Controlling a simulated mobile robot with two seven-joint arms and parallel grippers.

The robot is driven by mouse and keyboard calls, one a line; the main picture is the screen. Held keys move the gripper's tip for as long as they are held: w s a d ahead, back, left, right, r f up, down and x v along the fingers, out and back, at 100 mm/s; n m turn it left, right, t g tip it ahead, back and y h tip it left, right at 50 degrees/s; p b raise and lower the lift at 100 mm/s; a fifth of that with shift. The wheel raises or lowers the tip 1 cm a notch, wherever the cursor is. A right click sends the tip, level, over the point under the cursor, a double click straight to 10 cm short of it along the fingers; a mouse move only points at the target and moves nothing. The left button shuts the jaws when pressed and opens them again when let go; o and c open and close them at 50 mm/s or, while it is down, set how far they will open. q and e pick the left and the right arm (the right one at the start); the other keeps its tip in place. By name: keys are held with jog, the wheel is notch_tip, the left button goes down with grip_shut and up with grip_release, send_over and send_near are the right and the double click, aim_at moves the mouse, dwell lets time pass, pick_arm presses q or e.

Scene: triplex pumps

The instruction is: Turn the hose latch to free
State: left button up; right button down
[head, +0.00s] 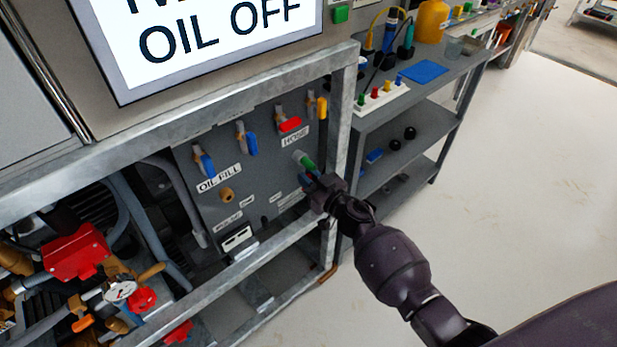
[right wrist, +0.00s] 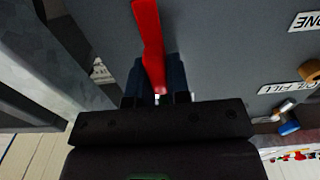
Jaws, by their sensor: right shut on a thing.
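A grey upright panel (head: 222,128) inside a metal frame carries a HOSE label (head: 294,138). A green-ended fitting (head: 304,160) sticks out below that label. My right gripper (head: 312,182) is at the panel's lower right, just below the fitting, and hides what it holds in the head view. In the right wrist view, a long red lever (right wrist: 148,38) runs down between the fingers of my right gripper (right wrist: 156,82), which is shut on its end. The lever's pivot is not visible. My left gripper is not in view.
Blue-handled valves (head: 248,143), a red handle (head: 289,124) and a yellow handle (head: 322,107) sit on the panel's upper part. A metal frame post (head: 344,120) stands close right of my gripper. A grey shelf unit (head: 405,145) is behind; the floor at right is clear.

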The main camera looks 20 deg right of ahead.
jog(key=shift+n, duration=0.3)
jog(key=n, duration=0.3)
jog(key=shift+s+a+n, duration=0.1)
jog(key=shift+a+n, duration=0.05)
jog(key=shift+n, duration=0.15)
jog(key=n, duration=0.5)
jog(key=shift+s+a+f, duration=0.1)
jog(key=shift+a+f, duration=0.15)
jog(key=shift+f, duration=0.05)
jog(key=n, duration=0.2)
jog(key=n+b, duration=0.1)
jog(key=n, duration=0.2)
jog(key=shift+a+f+n, duration=0.1)
jog(key=shift+f+n, duration=0.15)
jog(key=shift+n, duration=0.05)
jog(key=shift+n+b, duration=0.35)
jog(key=shift+n, duration=0.65)
jog(key=shift+f+n, duration=0.1)
jog(key=shift+n, duration=0.4)
